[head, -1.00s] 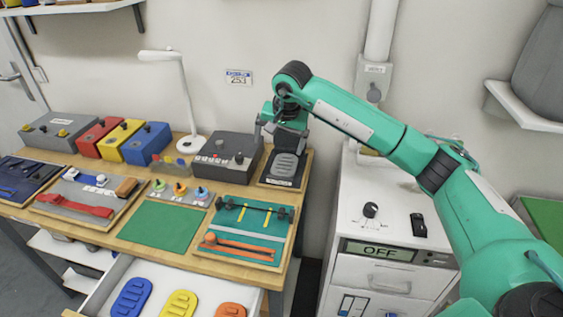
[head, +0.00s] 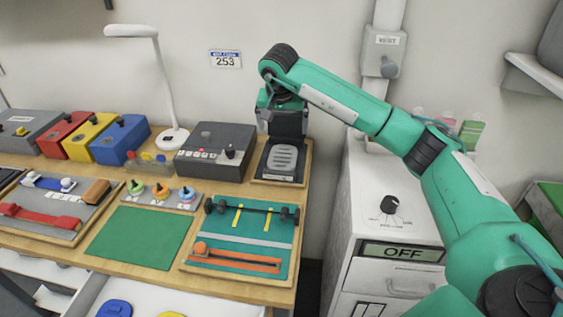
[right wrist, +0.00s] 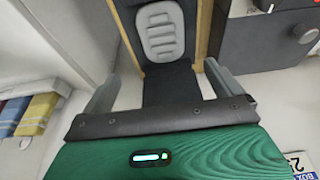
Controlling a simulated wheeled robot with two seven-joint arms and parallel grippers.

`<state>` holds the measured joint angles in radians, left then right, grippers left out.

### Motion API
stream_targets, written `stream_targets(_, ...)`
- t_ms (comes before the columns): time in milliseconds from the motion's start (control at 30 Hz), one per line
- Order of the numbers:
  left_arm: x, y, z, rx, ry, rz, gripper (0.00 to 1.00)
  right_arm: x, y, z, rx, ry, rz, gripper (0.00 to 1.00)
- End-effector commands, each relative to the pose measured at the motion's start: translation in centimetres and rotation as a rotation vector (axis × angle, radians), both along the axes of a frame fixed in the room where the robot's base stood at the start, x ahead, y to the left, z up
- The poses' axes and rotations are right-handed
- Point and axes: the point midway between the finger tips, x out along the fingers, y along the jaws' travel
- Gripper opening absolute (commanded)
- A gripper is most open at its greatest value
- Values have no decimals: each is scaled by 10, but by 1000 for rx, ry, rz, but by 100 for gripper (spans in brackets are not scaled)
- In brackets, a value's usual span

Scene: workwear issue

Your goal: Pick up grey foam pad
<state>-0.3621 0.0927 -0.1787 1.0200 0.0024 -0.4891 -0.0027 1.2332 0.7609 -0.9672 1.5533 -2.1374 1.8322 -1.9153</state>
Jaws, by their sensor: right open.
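The grey foam pad (head: 282,158) is a ribbed, rounded oblong. It lies on a black holder (head: 263,174) at the right back corner of the wooden bench. It also shows at the top of the right wrist view (right wrist: 160,28). My right gripper (head: 282,122) is open and empty, above and behind the pad, apart from it. In the right wrist view its two grey fingers (right wrist: 160,72) are spread wide, with the pad beyond them, roughly centred between them. My left gripper is not in view.
A dark grey box (head: 214,152) with a red light and knob stands just left of the holder. A white cabinet (head: 385,215) marked OFF is to the right, across a gap. The wall is close behind.

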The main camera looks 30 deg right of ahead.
Motion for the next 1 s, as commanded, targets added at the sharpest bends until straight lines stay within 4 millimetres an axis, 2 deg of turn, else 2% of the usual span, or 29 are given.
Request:
stream_targets(333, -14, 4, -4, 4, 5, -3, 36, 15, -10, -61, 3, 4, 0, 96)
stream_targets(667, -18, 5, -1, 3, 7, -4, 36, 22, -14, -87, 1, 4, -1, 96)
stream_targets(833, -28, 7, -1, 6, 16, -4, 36, 29, -15, -112, 2, 4, -1, 96)
stream_targets(1000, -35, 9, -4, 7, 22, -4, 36, 33, -17, -126, 2, 2, 1, 96)
